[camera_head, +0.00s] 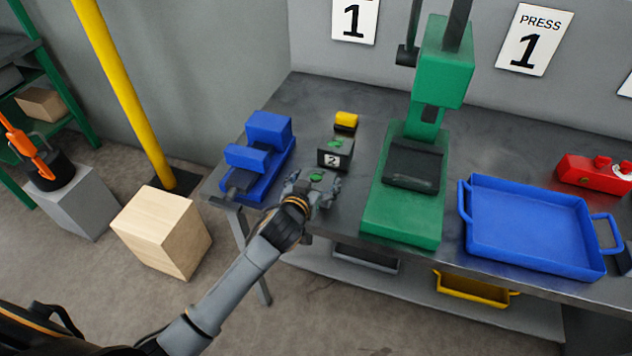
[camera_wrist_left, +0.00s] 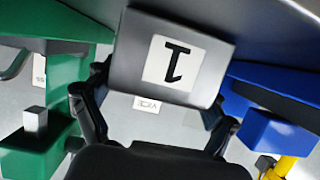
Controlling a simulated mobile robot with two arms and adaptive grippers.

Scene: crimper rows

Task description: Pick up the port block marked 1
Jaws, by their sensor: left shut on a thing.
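The port block marked 1 is a grey block (camera_wrist_left: 135,55) with a white label, and its numeral shows upside down in the left wrist view. My left gripper (camera_wrist_left: 160,92) is shut on it, with one dark finger along each side. In the head view the left gripper (camera_head: 314,189) is at the front edge of the bench, and the block's green-topped upper face (camera_head: 317,177) shows between the fingers. I cannot tell whether the block touches the bench. A dark block marked 2 (camera_head: 328,157) stands just behind. My right gripper is not in view.
A blue vise (camera_head: 268,127) stands left of the gripper, and a green press (camera_head: 400,225) stands close on its right. A yellow-topped block (camera_head: 346,120) is behind block 2. A blue tray (camera_head: 530,225) and a red box (camera_head: 590,174) are farther right on the bench (camera_head: 345,90).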

